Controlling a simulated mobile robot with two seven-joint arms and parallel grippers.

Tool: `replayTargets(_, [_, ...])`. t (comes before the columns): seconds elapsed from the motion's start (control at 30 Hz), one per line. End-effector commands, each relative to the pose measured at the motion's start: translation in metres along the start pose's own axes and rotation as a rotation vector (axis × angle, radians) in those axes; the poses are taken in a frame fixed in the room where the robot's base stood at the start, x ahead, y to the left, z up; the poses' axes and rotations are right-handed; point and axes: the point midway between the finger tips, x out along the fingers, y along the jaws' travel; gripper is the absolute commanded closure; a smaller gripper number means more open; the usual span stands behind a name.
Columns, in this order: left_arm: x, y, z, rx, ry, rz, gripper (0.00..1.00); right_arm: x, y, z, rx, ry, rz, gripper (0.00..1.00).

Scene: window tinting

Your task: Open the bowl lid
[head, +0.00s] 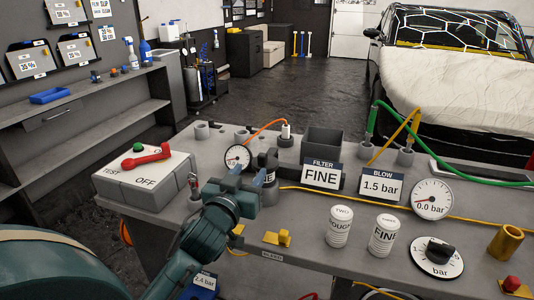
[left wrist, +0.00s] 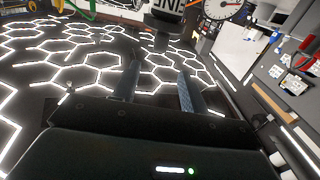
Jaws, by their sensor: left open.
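A dark filter bowl (head: 269,158) stands on the bench beside a round gauge (head: 237,157), partly hidden behind my left gripper. Its lid cannot be clearly told apart from its body. My left gripper (head: 252,176) is in front of the bowl, close to it in the head view; I cannot tell whether they touch. In the left wrist view the two fingers (left wrist: 157,72) are apart with nothing between them, seen against a ceiling of hexagonal lights. My right gripper is not in view.
White canisters (head: 340,227) and a pressure dial (head: 437,257) are nearer. A TEST/OFF block (head: 145,176) with a red lever is at left. A yellow hose crosses the bench.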

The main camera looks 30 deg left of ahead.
Motion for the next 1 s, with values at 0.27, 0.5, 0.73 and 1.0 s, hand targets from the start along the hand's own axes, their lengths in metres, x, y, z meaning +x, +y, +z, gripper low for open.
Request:
replayTargets(0.27, [0.060, 0.000, -0.002, 0.001, 0.000, 0.001, 0.56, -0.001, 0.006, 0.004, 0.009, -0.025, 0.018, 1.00])
replayTargets(0.5, [0.090, 0.001, 0.000, -0.001, -0.001, 0.001, 0.56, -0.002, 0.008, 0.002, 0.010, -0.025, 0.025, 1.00])
replayTargets(0.73, [0.097, 0.001, 0.001, 0.000, -0.001, 0.001, 0.56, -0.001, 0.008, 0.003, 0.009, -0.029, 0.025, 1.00])
replayTargets(1.0, [0.096, 0.001, 0.001, 0.000, -0.001, 0.001, 0.65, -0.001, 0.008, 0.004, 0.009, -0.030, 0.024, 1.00])
